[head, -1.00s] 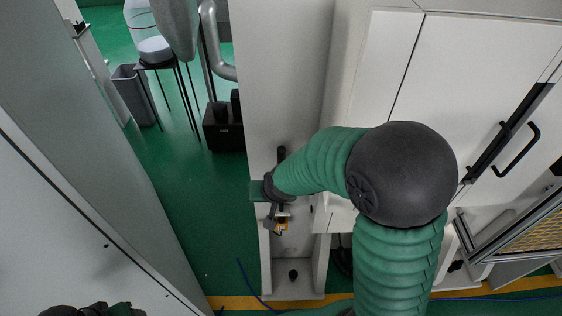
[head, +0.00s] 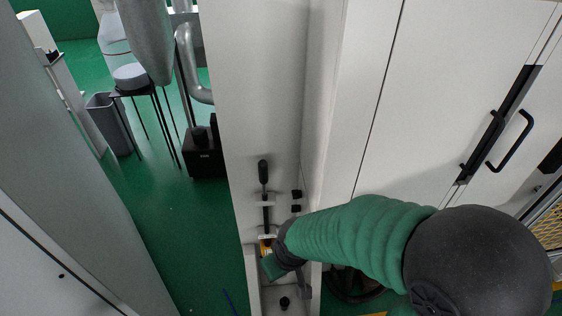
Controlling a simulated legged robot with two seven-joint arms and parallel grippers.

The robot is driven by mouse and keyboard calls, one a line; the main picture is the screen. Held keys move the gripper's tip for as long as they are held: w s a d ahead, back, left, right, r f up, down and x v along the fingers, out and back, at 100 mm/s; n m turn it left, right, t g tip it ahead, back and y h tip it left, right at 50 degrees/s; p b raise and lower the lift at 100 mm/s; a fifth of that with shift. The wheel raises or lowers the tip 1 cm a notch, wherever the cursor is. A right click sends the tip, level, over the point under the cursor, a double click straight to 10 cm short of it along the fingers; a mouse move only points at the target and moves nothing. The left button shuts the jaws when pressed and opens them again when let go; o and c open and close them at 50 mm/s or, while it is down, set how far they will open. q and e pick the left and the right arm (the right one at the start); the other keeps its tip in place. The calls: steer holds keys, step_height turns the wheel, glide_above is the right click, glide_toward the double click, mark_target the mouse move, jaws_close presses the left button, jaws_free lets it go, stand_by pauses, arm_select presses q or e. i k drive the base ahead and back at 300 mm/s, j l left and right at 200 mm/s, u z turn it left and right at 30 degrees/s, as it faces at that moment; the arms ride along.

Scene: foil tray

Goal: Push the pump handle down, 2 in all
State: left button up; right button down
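The pump handle (head: 264,172) is a black upright grip on a thin dark rod, set against a narrow white column. My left gripper is not in view.
White cabinet doors with a black bar handle (head: 510,142) stand at the right. A grey wall (head: 60,180) fills the left. Green floor (head: 165,225) lies open between it and the column. A black box (head: 204,158) and grey bin (head: 108,125) stand behind.

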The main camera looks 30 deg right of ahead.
mark_target(263, 174)
steer(key=z, duration=0.85)
steer(key=i, duration=0.05)
